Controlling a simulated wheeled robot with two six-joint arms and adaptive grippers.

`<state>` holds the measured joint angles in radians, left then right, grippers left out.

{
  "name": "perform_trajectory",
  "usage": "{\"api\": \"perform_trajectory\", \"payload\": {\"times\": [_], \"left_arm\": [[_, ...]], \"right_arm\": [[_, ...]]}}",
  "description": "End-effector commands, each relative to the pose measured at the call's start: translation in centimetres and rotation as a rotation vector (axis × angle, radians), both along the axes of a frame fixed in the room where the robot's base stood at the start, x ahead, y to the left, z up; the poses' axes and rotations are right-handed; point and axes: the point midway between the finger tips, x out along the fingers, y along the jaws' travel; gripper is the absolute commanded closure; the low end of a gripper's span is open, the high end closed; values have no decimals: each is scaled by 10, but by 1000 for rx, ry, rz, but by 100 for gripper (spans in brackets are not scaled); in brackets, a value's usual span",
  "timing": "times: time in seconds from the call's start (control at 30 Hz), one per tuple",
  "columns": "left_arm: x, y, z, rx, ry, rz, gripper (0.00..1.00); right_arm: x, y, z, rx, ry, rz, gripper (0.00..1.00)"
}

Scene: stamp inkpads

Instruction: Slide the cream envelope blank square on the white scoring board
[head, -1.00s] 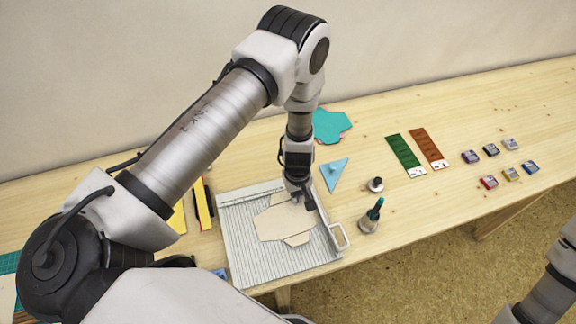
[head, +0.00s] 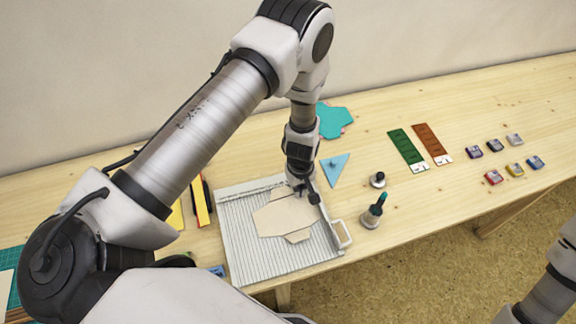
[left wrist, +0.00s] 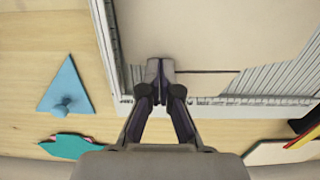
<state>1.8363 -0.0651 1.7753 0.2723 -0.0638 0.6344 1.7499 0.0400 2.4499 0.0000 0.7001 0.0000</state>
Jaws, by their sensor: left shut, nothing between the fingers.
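The white scoring board (head: 237,262) lies on the table with ruled grooves and a handle at its right side. The cream envelope blank (head: 287,218) lies flat on it, its sides looking turned relative to the grooves. It fills the top of the left wrist view (left wrist: 205,30). My left gripper (head: 304,190) is over the far right part of the board. In the left wrist view its fingertips (left wrist: 161,72) are shut and empty, at the blank's edge; whether they touch it is unclear. My right gripper is out of view.
A blue triangle (head: 334,169) with a knob and a teal blank (head: 334,121) lie beyond the board. A small knobbed stamp (head: 378,180) and a teal-topped bottle (head: 373,212) stand right of it. Green (head: 407,149) and brown (head: 432,143) strips and several inkpads lie further right.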

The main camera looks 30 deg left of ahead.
Motion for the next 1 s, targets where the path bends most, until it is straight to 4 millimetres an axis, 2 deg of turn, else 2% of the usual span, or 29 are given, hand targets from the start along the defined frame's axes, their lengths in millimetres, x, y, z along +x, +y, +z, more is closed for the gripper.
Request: {"api": "perform_trajectory", "payload": {"times": [1.0], "left_arm": [[14, -8, -2, 1, -3, -1, 100]], "right_arm": [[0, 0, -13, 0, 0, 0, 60]]}}
